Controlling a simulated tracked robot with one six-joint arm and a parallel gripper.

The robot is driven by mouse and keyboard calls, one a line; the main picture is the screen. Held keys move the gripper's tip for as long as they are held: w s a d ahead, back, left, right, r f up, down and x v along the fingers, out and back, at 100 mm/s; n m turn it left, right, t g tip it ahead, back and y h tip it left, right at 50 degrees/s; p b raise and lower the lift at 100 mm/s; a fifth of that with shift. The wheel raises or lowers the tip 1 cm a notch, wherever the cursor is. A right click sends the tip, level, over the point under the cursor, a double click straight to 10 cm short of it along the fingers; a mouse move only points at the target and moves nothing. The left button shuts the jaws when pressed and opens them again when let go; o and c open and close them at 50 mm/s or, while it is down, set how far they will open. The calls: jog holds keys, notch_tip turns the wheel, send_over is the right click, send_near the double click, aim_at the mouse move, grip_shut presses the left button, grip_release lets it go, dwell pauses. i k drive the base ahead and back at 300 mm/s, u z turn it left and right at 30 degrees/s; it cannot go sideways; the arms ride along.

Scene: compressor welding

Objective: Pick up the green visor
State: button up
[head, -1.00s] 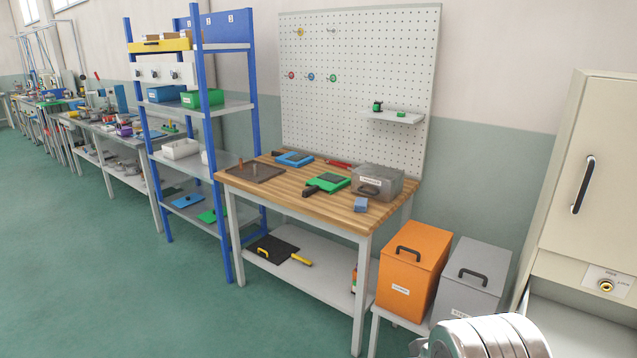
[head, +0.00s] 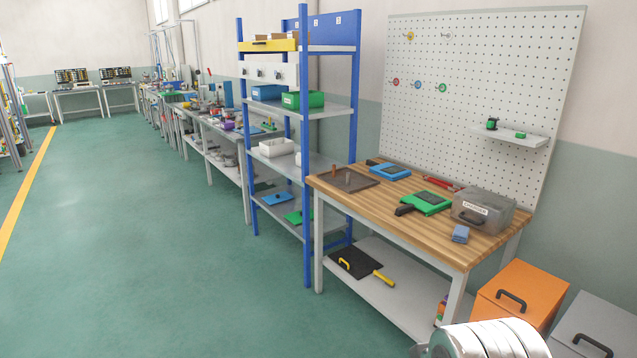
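A green visor (head: 437,199), a flat green frame with a dark window and a black handle at its left, lies on the wooden top of the workbench (head: 455,248) in the head view. A similar blue visor (head: 390,172) lies behind it to the left. A grey see-through box (head: 497,221) with a label stands just to its right. The green visor is uncovered and in plain sight. A rounded pale part of my own arm shows at the bottom right. My gripper's fingers are not in view.
A small blue block (head: 460,234) and a dark mat (head: 347,180) are on the bench. A blue-framed shelf rack (head: 307,200) stands at its left. An orange box (head: 510,295) and a grey box (head: 593,325) stand at its right. The green floor (head: 150,240) at left is clear.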

aim_at(427, 202)
jog(key=u, duration=0.4)
jog(key=i, duration=0.7)
jog(key=u, duration=0.55)
jog(key=i, duration=2.2)
jog(key=z, duration=1)
jog(key=i, duration=0.55)
jog(key=z, duration=0.6)
jog(key=i, duration=0.45)
jog(key=z, duration=0.25)
